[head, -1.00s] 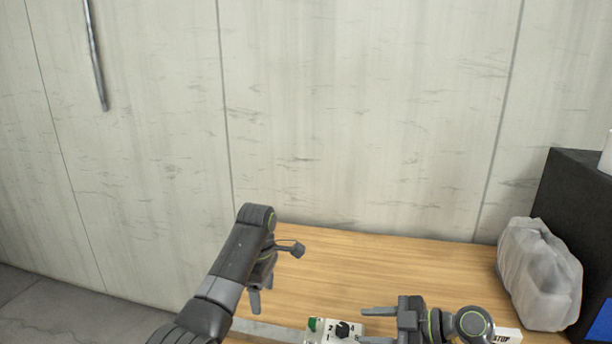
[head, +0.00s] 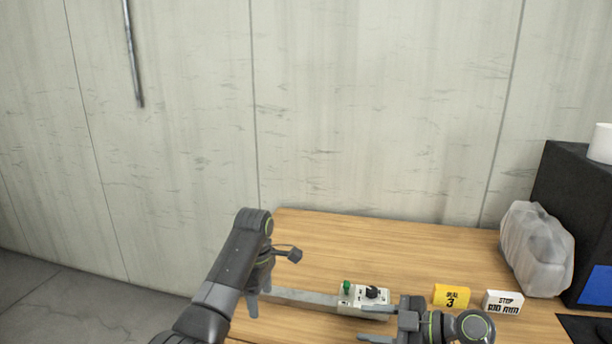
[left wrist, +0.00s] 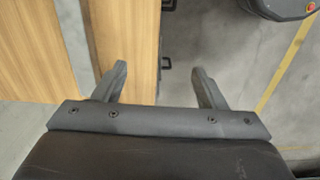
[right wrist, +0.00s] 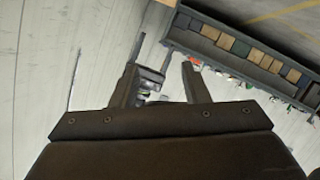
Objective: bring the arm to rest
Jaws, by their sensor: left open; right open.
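My left gripper (head: 268,291) hangs over the left edge of the wooden table (head: 330,238) in the head view. In the left wrist view its two fingers (left wrist: 160,85) are apart, with nothing between them, the table edge to the left and floor below. My right gripper (head: 376,322) is low in the head view, fingers pointing left, in front of a grey control box (head: 354,297) with a green button and a black knob. In the right wrist view its fingers (right wrist: 158,85) are spread and hold nothing.
A yellow block marked 3 (head: 451,296) and a white block with STOP lettering (head: 503,302) stand right of the control box. A crumpled translucent bag (head: 537,250) sits by a black box (head: 577,185) at right. The back of the table is clear.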

